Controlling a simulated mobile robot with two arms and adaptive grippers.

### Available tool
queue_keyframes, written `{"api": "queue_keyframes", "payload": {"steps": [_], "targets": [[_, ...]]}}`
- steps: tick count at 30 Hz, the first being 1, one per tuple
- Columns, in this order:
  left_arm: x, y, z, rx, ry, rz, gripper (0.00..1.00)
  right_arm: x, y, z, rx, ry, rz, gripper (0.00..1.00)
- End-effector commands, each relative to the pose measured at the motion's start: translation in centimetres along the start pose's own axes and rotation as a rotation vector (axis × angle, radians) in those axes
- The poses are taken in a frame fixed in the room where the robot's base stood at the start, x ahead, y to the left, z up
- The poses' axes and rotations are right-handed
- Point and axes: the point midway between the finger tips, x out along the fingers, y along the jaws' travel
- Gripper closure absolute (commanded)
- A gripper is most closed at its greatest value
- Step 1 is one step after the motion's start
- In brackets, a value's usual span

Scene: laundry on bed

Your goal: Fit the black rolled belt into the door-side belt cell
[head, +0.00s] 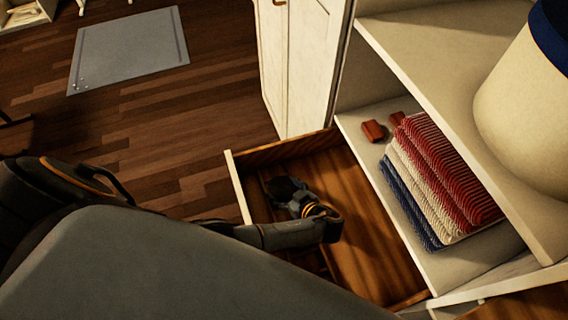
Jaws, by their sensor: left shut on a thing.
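An open wooden drawer (405,299) juts out below the shelves. My left gripper (286,192) is low over or inside its far left part, with the arm coming in from the left. The gripper is shut on a small dark thing at its fingertips, which I take to be the black rolled belt; its outline merges with the dark fingers. I cannot tell whether it touches the drawer floor. A thin divider shows near the arm, but the belt cells are mostly hidden by my arm. My right gripper is out of view.
A shelf holds a stack of red, cream and blue folded cloths (430,185) and a small reddish-brown item (373,130). A white cabinet door (300,65) stands behind the drawer. A cream container (525,100) is at upper right. A grey mat (130,48) lies on the wood floor.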

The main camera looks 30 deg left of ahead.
Motion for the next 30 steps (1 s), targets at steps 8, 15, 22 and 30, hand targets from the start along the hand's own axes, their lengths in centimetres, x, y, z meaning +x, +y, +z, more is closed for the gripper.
{"api": "queue_keyframes", "payload": {"steps": [8,15,22,30], "targets": [[0.1,0.0,0.2,0.001,0.000,0.000,0.03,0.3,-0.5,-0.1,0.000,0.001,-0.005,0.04],[0.1,0.0,0.2,0.001,0.000,0.000,0.03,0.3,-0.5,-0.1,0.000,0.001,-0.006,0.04],[-1.0,0.0,0.1,0.000,-0.004,0.002,0.03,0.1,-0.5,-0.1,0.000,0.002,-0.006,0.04],[-6.7,0.0,0.2,-0.001,-0.005,0.002,0.03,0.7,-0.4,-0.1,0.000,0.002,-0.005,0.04]]}}
